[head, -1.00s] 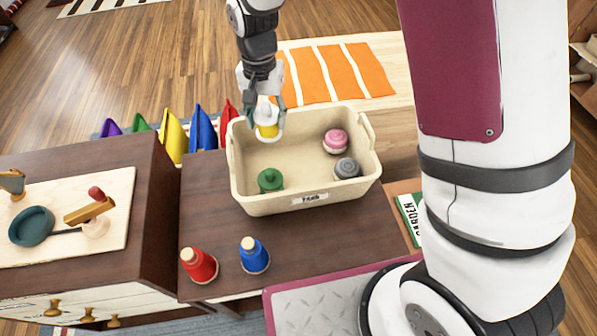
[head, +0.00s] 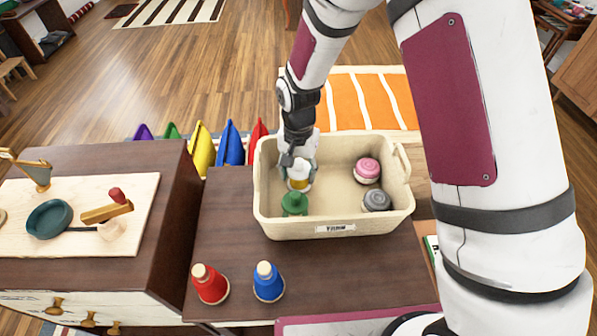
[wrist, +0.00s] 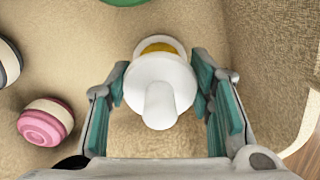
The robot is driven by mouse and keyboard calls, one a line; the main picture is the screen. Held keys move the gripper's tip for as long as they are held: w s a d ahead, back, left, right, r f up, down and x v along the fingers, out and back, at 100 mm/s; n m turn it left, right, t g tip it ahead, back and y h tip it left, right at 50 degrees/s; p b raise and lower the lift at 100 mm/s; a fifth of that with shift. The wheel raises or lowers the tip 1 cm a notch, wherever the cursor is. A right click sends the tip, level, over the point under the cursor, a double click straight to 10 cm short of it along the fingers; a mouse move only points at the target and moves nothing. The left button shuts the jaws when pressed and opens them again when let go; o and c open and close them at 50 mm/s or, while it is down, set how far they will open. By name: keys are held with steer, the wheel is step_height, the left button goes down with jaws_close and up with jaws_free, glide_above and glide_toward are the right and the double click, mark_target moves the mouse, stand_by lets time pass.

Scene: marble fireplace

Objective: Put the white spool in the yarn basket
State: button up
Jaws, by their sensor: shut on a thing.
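My gripper (head: 297,163) is shut on the white spool (head: 300,174), which has a white top and a yellow band. The spool is inside the left part of the cream yarn basket (head: 335,229), behind the green spool (head: 294,204). In the wrist view the white spool (wrist: 160,88) is between the teal finger pads of my gripper (wrist: 165,90), its knob toward the camera. The basket floor shows around it. I cannot tell whether the spool touches the floor.
A pink spool (head: 367,170) and a grey spool (head: 377,200) are in the basket's right part. A red spool (head: 210,284) and a blue spool (head: 268,282) stand on the dark table in front. The basket's middle floor is clear.

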steer(key=shift+f, duration=0.2)
steer(key=o, duration=1.2)
steer(key=shift+r, duration=0.1)
step_height(320, 180, up, 12)
steer(key=shift+r+p, duration=0.1)
steer(key=shift+p, duration=1.15)
